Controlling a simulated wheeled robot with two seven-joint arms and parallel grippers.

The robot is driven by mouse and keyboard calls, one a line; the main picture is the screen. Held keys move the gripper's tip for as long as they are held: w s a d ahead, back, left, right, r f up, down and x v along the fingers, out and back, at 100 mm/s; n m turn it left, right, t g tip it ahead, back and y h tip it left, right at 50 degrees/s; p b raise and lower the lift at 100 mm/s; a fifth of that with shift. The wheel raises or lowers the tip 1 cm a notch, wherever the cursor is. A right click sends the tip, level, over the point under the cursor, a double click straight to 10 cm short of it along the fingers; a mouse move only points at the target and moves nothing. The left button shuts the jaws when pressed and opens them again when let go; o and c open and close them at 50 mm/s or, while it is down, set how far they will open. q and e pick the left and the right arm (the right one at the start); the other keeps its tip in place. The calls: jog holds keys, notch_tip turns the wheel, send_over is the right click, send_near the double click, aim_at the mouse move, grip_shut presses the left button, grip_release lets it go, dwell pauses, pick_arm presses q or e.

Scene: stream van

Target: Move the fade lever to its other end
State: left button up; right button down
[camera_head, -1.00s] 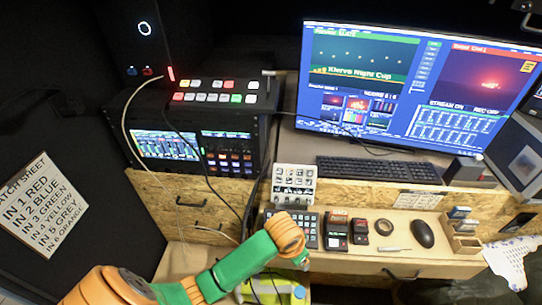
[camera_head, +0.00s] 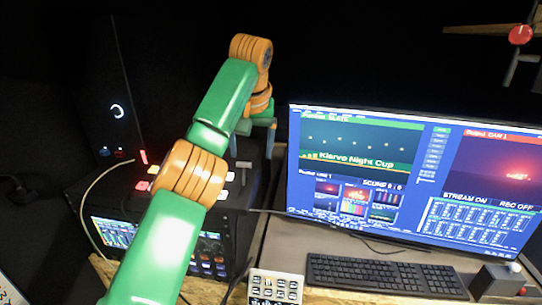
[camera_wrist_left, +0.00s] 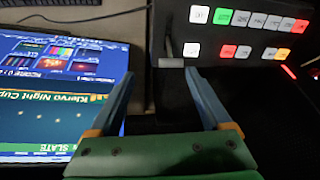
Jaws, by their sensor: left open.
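The switcher panel (camera_wrist_left: 240,30) carries rows of white, red and green buttons, and in the head view it is largely hidden behind my left arm. The fade lever (camera_wrist_left: 171,62) has a pale T-shaped handle and stands at the panel's edge; it also shows in the head view (camera_head: 243,165). My left gripper (camera_head: 256,138) is above and behind the lever in the head view. In the left wrist view its fingers (camera_wrist_left: 159,74) are open and empty, with the handle just beyond and between the tips, not gripped. My right gripper is out of view.
A large monitor (camera_head: 400,185) stands close to the right of the panel. A keyboard (camera_head: 385,274) lies in front of it. A pale cable (camera_head: 95,185) loops at the rack's left. A red round object (camera_head: 520,35) is at the upper right.

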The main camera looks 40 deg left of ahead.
aim_at(246, 166)
pick_arm(q)
jog(key=s+f, duration=0.1)
jog(key=s+a+f+p, duration=0.1)
jog(key=f, duration=0.1)
jog(key=shift+s+a+f, duration=0.1)
jog(key=shift+s+f, duration=0.05)
jog(key=shift+s, duration=0.2)
jog(key=w+f, duration=0.1)
jog(key=w+a+f, duration=0.1)
jog(key=shift+w+a+f, duration=0.2)
jog(key=shift+w+f, duration=0.1)
jog(key=shift+w, duration=0.05)
jog(key=shift+w+d+f, duration=0.1)
jog(key=shift+w, duration=0.25)
jog(key=shift+d, duration=0.1)
jog(key=shift+s+r, duration=0.2)
jog(key=shift+s, duration=0.05)
jog(key=c, duration=0.3)
jog(key=shift+s+r, duration=0.1)
jog(key=shift+s, duration=0.25)
jog(key=c, duration=0.4)
jog(key=shift+s, duration=0.1)
jog(key=c, duration=0.3)
grip_shut()
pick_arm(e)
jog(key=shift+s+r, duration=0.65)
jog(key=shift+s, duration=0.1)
